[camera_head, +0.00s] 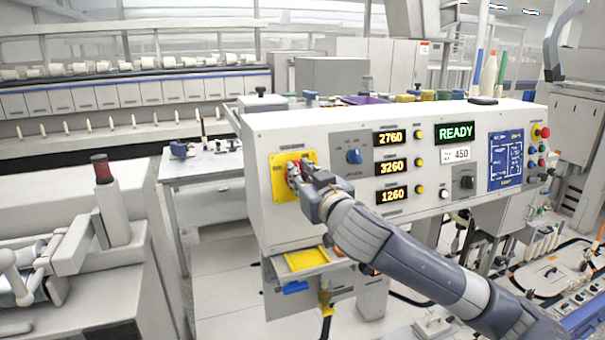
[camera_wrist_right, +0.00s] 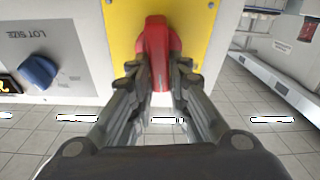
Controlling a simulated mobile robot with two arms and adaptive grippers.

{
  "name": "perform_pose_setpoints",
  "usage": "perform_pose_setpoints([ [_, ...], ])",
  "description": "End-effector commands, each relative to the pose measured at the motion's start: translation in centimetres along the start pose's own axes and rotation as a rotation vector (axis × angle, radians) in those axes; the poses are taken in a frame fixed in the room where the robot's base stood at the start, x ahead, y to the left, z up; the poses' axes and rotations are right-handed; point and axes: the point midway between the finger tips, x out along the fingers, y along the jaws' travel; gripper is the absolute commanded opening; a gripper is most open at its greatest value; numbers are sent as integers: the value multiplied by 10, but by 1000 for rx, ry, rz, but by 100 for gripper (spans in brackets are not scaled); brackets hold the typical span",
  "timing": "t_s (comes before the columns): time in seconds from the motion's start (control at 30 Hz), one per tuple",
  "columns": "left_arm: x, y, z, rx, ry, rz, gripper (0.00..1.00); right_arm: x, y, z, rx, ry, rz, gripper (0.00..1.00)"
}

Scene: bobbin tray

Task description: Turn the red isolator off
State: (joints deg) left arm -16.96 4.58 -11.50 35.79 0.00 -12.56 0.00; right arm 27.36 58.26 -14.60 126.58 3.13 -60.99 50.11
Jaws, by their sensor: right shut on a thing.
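The red isolator is a red handle on a yellow plate (camera_head: 281,187) at the left end of the white control panel. In the right wrist view the red isolator (camera_wrist_right: 156,38) stands out from the yellow plate (camera_wrist_right: 200,22), with its handle between the fingers. My right gripper (camera_head: 300,176) is at the plate in the head view and hides most of the handle. In the right wrist view my right gripper (camera_wrist_right: 160,75) is shut on the handle. My left gripper is in neither view.
A blue knob (camera_head: 354,156) sits right of the yellow plate, also in the right wrist view (camera_wrist_right: 38,72). The panel has lit number displays and a green READY sign (camera_head: 456,133). A yellow tray (camera_head: 307,259) is below. Spools and bobbins stand on top of the panel.

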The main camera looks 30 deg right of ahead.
Motion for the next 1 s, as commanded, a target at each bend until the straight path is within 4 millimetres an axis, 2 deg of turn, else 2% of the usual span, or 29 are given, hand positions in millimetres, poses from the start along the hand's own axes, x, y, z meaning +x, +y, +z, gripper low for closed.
perform_pose_setpoints([
  [0.57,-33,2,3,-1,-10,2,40,0,-4,-1,-506,-4,-123,0],
  [1.0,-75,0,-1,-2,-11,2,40,0,-7,-1,-912,-5,-224,0],
])
